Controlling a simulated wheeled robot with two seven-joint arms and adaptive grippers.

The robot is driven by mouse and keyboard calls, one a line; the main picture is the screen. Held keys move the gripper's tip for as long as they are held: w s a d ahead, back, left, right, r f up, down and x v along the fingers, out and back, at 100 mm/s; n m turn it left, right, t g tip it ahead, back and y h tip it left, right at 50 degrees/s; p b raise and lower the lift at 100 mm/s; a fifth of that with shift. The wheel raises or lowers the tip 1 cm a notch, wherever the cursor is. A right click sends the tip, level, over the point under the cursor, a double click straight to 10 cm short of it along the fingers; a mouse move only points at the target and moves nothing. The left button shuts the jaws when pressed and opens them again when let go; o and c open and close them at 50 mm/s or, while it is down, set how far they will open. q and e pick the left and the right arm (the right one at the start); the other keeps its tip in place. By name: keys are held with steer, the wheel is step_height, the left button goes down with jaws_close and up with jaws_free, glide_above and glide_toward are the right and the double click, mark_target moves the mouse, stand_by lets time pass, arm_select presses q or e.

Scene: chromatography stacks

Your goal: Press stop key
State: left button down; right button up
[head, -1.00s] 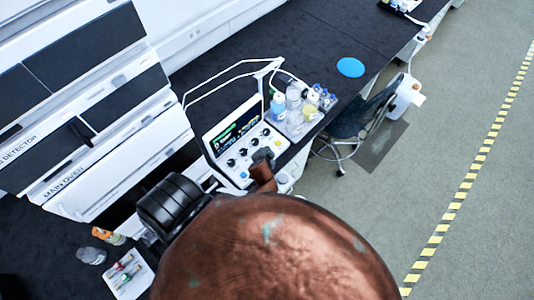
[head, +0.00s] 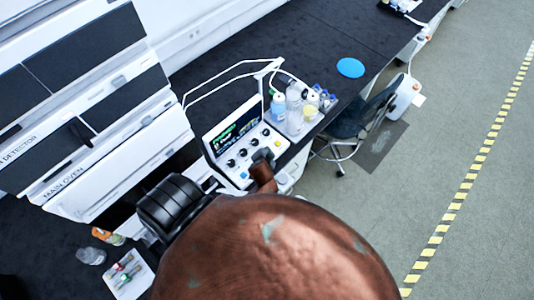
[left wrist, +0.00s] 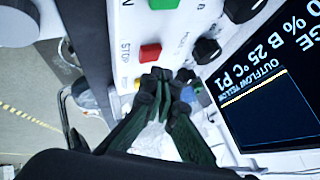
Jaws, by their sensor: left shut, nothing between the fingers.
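The stop key is a red square key (left wrist: 150,53) in the left wrist view, with "STOP" printed beside it on the white control panel (left wrist: 128,22). My left gripper (left wrist: 166,75) is shut and empty, its dark fingertips just below the red key in that view. I cannot tell whether they touch the key or panel. In the head view my left gripper (head: 262,157) is over the lower right part of the instrument's panel (head: 225,163), and I cannot make out the red key there. My right gripper is not in view.
A green key (left wrist: 164,4) and a black knob (left wrist: 207,50) are near the red key. The lit screen (left wrist: 268,105) lies to the right. In the head view, bottles (head: 293,104) stand right of the panel, and a white tube frame (head: 222,80) rises behind it.

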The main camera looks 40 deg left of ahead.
arm_select(q)
steer(key=shift+f, duration=0.15)
steer(key=shift+f, duration=0.25)
